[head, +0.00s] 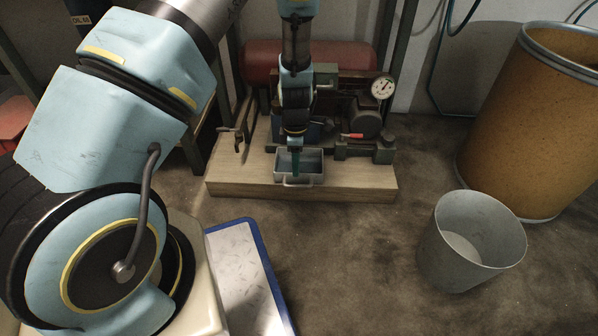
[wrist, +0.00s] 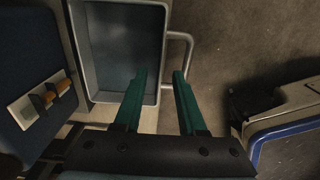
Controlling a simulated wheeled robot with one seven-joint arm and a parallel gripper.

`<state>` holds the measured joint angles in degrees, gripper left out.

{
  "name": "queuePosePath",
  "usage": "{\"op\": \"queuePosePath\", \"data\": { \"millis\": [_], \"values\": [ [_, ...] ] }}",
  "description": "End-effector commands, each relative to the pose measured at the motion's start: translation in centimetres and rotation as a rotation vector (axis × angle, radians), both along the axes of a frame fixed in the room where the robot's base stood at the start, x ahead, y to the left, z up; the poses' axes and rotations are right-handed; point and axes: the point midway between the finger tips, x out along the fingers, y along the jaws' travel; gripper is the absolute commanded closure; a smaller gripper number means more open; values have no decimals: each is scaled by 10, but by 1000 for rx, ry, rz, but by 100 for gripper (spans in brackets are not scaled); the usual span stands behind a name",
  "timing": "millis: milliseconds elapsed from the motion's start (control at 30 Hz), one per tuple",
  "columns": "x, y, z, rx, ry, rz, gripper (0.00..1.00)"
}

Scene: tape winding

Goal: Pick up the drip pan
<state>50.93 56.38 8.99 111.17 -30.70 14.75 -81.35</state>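The drip pan (head: 315,168) is a grey rectangular open tray with a bar handle on its near side, sitting at the front of a wooden base. It also shows in the wrist view (wrist: 125,45), empty where its inside is visible, with its handle (wrist: 189,50) on the right. My gripper (head: 295,170) is over the pan in the head view. In the wrist view its green fingers (wrist: 160,74) are apart with nothing held. One finger overlaps the pan's inside and the other lies outside the wall, near the handle's lower end. Whether they touch is unclear.
The wooden base (head: 235,188) carries a machine with a dial gauge (head: 383,87) and a tap (head: 238,139) close to the pan. A grey bucket (head: 470,245) and a brown drum (head: 530,125) stand at right. A blue-edged white board (head: 248,275) lies nearer. Floor between is clear.

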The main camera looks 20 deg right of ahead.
Motion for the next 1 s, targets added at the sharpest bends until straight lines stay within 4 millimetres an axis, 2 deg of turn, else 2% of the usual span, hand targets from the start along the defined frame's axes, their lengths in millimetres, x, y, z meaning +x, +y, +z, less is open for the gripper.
{"op": "queuePosePath", "data": {
  "millis": [300, 600, 933, 1000],
  "values": [
    [-4, -5, -45, 0, 1, -1, 60],
    [-4, -5, -47, -1, 0, -2, 60],
    [-4, -5, -47, 0, 0, -2, 97],
    [-4, -5, -47, 0, 0, -2, 100]
  ]
}}
